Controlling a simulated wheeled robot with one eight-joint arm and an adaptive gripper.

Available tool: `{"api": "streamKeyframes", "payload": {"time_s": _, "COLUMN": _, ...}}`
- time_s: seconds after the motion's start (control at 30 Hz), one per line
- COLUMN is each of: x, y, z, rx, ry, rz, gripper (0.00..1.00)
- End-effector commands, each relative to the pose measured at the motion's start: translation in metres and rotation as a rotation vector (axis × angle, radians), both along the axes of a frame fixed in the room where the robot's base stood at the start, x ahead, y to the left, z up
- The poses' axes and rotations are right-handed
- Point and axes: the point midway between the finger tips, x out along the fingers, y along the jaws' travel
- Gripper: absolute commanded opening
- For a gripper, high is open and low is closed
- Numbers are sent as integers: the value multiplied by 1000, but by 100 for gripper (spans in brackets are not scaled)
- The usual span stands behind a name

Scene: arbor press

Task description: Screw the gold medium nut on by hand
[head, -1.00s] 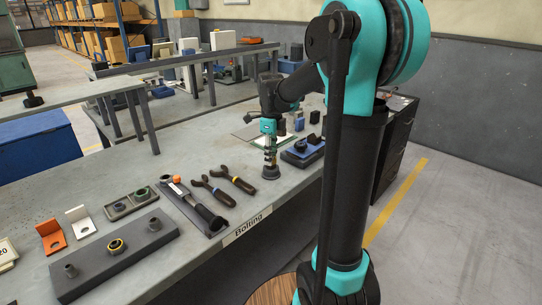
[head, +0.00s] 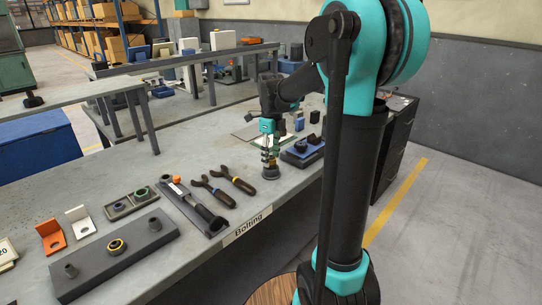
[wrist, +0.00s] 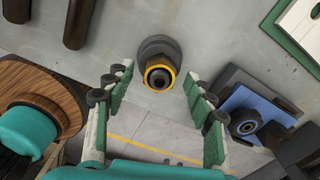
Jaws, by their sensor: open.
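In the wrist view a dark nut with a gold ring (wrist: 160,72) sits around an upright post on a round dark base (wrist: 160,44). The base stands on the bench, and it also shows in the head view (head: 269,171) below my gripper. My gripper (wrist: 157,85) is open, with one finger on each side of the nut and a visible gap to each. In the head view my gripper (head: 269,155) points down over the base. How far the nut is threaded cannot be told. Another gold-ringed nut (head: 117,246) is on a dark plate (head: 90,276) at the front left.
An orange bracket (head: 51,236) and a white bracket (head: 80,222) stand at the far left.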

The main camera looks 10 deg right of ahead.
Motion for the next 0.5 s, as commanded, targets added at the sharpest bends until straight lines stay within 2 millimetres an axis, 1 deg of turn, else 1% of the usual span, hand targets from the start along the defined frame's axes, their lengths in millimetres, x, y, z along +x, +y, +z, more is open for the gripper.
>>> {"api": "streamKeyframes", "payload": {"time_s": 0.13, "x": 0, "y": 0, "z": 3, "rx": 0, "ry": 0, "rz": 0, "gripper": 55}}
{"api": "streamKeyframes", "payload": {"time_s": 0.23, "x": 0, "y": 0, "z": 13, "rx": 0, "ry": 0, "rz": 0, "gripper": 55}}
{"api": "streamKeyframes", "payload": {"time_s": 0.37, "x": -1, "y": 0, "z": 35, "rx": 0, "ry": 0, "rz": 0, "gripper": 55}}
{"api": "streamKeyframes", "payload": {"time_s": 0.5, "x": 0, "y": 0, "z": 64, "rx": 0, "ry": 0, "rz": 0, "gripper": 55}}
